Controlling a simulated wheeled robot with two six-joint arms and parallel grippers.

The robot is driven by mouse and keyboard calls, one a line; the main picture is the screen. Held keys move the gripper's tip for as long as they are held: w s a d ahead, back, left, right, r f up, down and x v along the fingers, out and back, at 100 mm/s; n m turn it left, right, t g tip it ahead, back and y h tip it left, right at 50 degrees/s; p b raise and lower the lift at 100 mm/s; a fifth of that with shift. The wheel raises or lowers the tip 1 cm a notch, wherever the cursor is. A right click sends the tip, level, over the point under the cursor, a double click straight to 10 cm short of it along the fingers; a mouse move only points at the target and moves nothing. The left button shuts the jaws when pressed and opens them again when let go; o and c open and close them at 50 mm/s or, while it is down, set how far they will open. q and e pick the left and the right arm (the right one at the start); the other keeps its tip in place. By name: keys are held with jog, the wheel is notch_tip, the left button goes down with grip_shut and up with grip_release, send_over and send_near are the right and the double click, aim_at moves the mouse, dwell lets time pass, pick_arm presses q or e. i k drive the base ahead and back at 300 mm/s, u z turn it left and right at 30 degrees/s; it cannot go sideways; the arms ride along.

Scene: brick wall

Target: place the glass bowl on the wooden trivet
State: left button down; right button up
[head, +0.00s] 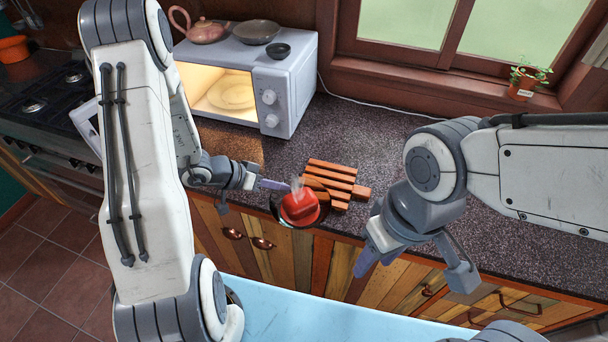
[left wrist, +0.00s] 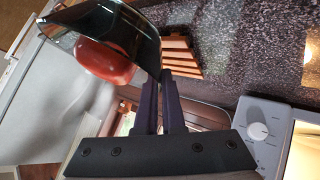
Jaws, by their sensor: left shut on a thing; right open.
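My left gripper (head: 272,184) is shut on the rim of the dark, see-through glass bowl (head: 281,214), which holds a red item (head: 299,205). The bowl is at the counter's front edge, just left and in front of the slatted wooden trivet (head: 335,176), and overlaps its near left part in the head view. In the left wrist view the bowl (left wrist: 135,32) is tilted in the picture at the fingertips, with the trivet (left wrist: 181,50) behind it. I cannot tell the gap between them. My right gripper (head: 413,268) is open and empty, in front of the counter, right of the trivet.
A white microwave (head: 286,94), its door open and its inside lit, stands behind on the speckled counter (head: 385,120). A teapot (head: 203,30) and two bowls are on top of it. A potted plant (head: 522,84) stands by the window. The counter right of the trivet is clear.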

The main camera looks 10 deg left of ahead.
aim_at(327, 181)
jog(key=k, duration=0.45)
jog(key=z, duration=2)
jog(key=i, duration=1.25)
jog(key=u, duration=2)
